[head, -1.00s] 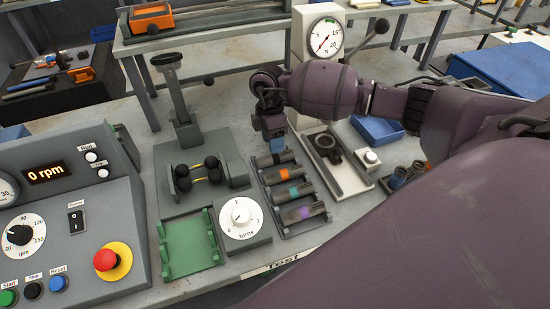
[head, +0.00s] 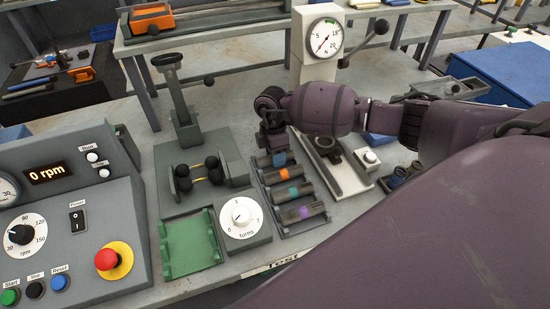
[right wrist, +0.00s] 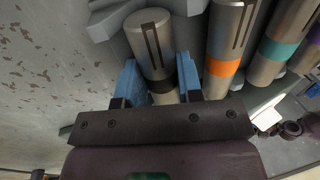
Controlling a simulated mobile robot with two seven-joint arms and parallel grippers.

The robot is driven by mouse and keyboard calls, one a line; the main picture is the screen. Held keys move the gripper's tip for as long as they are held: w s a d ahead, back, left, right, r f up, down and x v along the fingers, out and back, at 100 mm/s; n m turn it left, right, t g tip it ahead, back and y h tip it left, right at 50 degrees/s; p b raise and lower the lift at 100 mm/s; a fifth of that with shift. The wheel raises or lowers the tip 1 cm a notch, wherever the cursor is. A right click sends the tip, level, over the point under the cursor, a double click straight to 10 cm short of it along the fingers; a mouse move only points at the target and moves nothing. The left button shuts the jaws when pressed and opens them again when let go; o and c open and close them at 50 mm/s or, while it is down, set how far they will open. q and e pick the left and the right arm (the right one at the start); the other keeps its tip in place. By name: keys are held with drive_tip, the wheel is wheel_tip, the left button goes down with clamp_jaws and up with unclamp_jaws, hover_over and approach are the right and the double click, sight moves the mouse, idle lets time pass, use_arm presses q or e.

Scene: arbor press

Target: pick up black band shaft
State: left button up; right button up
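The black band shaft is a grey cylinder with a slot in its end part and a black band. It lies at the far end of the shaft rack (head: 311,226) and shows best in the right wrist view (right wrist: 150,38). My right gripper (right wrist: 158,82) has its blue fingers on either side of this shaft near the black band. A small gap shows at the left finger, so it looks open. In the head view the right gripper (head: 278,156) is down at the rack and partly hides the shaft. My left gripper is not in view.
Shafts with orange (head: 285,174), teal (head: 293,191) and purple (head: 303,212) bands lie beside it in the rack. The turns dial box (head: 241,218) and a press (head: 184,115) stand left. A pale tray (head: 345,180) and the gauge column (head: 312,50) are close right and behind.

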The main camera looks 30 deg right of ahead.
clamp_jaws()
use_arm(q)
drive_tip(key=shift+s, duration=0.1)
use_arm(e)
drive_tip(key=shift+r, duration=0.2)
